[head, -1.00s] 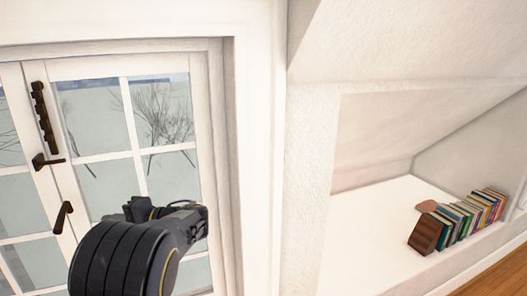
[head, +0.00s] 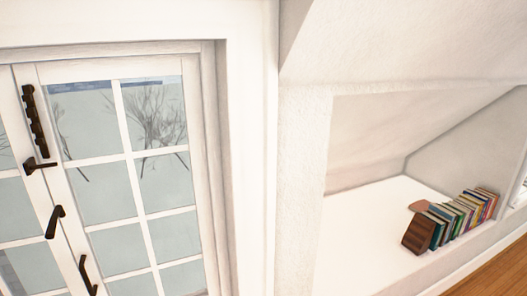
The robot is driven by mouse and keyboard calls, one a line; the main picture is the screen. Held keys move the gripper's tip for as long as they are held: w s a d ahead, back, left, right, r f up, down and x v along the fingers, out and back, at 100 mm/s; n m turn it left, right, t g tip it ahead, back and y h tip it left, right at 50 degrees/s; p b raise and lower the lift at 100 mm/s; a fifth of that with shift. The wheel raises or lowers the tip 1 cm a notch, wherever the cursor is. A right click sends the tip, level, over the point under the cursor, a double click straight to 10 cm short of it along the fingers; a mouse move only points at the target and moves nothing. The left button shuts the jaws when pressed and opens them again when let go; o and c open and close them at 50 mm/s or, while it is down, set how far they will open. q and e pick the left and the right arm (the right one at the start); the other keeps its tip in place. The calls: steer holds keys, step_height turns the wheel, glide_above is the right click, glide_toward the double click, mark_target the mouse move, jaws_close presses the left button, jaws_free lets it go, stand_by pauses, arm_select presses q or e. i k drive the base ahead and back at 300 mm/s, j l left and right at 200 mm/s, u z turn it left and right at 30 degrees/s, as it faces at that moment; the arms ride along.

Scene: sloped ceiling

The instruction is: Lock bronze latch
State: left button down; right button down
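A white glazed double door or window stands at the left. On its middle stile is a long, dark bronze latch (head: 35,121), upright with several raised segments. A second dark lever (head: 54,221) sits lower and hangs slanted downward. A third dark handle (head: 86,275) is near the bottom edge. Neither of my grippers is in view, and nothing touches the latch or handles. The picture does not show clearly whether the latch is engaged.
A white sloped-ceiling alcove is at the right. Its ledge (head: 362,225) holds a row of colourful books (head: 465,215) with a brown wooden bookend (head: 419,236). A wall and door frame (head: 256,150) separate door and alcove. Wooden floor (head: 500,270) shows at lower right.

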mark_target(58, 212)
steer(key=u, duration=1.65)
